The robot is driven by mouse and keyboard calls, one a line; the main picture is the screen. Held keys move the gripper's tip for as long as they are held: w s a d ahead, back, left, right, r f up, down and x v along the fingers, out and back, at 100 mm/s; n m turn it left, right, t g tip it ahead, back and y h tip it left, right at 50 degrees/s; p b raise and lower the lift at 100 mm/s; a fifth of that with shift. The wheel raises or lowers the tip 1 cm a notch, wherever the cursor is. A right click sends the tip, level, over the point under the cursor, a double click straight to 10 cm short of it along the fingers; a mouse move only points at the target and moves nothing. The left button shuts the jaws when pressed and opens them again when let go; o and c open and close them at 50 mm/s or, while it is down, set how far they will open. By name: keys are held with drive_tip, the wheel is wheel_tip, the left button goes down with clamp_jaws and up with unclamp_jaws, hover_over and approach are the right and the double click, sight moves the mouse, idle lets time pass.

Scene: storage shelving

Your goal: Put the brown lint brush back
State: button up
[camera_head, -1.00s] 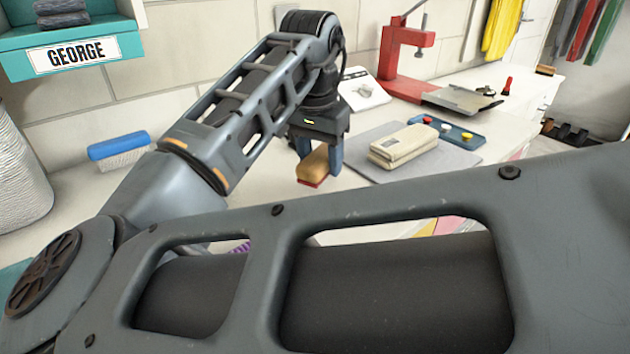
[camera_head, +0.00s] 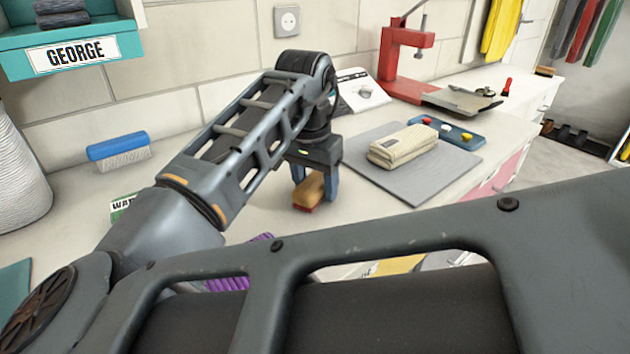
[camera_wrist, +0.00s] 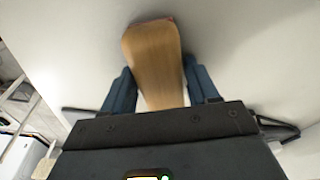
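The brown lint brush (camera_head: 308,191) has a tan wooden body and a reddish underside. My gripper (camera_head: 315,185) is shut on it, with dark blue fingers on either side, low over the white counter. I cannot tell whether the brush touches the counter. In the wrist view, the brush (camera_wrist: 156,62) points away between the fingers of my gripper (camera_wrist: 160,90). A blue brush (camera_head: 119,151) with pale bristles stands on the counter at the left, against the wall.
A grey mat (camera_head: 415,176) with a beige folded cloth (camera_head: 403,146) lies right of my gripper. A red press (camera_head: 402,62) and a blue tray (camera_head: 447,132) are behind. A teal shelf labelled GEORGE (camera_head: 75,52) hangs upper left. My arm hides part of the counter.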

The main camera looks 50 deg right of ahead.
sight(310, 184)
drive_tip(key=o, duration=0.3)
drive_tip(key=r, duration=0.4)
drive_tip(key=a+r, duration=0.1)
drive_tip(key=r, duration=0.3)
drive_tip(key=r+p, duration=0.1)
drive_tip(key=r, duration=0.3)
drive_tip(key=shift+a+r, duration=0.1)
drive_tip(key=shift+a, duration=0.3)
